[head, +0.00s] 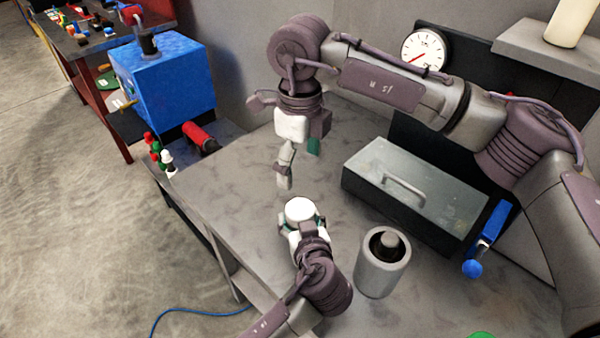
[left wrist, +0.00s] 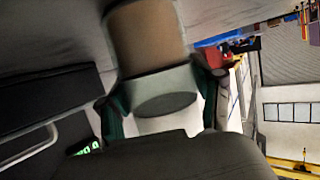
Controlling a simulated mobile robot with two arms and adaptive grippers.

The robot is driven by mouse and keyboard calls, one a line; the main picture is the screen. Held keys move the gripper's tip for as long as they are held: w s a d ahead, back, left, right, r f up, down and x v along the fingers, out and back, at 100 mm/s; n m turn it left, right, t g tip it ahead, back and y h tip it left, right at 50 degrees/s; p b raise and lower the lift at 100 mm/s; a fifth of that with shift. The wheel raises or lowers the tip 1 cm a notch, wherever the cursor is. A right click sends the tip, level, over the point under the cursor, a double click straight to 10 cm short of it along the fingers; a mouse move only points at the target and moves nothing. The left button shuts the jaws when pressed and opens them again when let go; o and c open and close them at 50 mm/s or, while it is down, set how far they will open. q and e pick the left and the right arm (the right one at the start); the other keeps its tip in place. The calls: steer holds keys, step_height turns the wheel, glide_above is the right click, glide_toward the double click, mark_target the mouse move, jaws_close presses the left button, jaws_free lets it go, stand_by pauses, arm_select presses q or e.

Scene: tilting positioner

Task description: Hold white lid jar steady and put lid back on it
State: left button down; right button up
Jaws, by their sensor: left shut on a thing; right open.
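The jar shows in the head view as a white round top (head: 299,209) low over the bench, between the fingers of my left gripper (head: 302,222). Its sides are mostly hidden by the fingers. In the left wrist view the jar (left wrist: 147,40) is a brown cylinder with a pale band, between green finger pads. My left gripper is shut on it. The white top looks level, but I cannot tell whether it is a lid seated on the jar. My right gripper (head: 299,160) is open, pointing down above and behind the jar, apart from it. I see nothing between its fingers.
A grey toolbox with a handle (head: 440,205) stands right of the grippers. A grey cylinder with a dark opening (head: 378,275) stands right of my left gripper. A blue-handled tool (head: 487,240) lies farther right. The bench (head: 225,195) is clear on the left.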

arm_select(q)
steer(key=shift+c, duration=0.5)
jaws_free()
steer(key=v, duration=1.2)
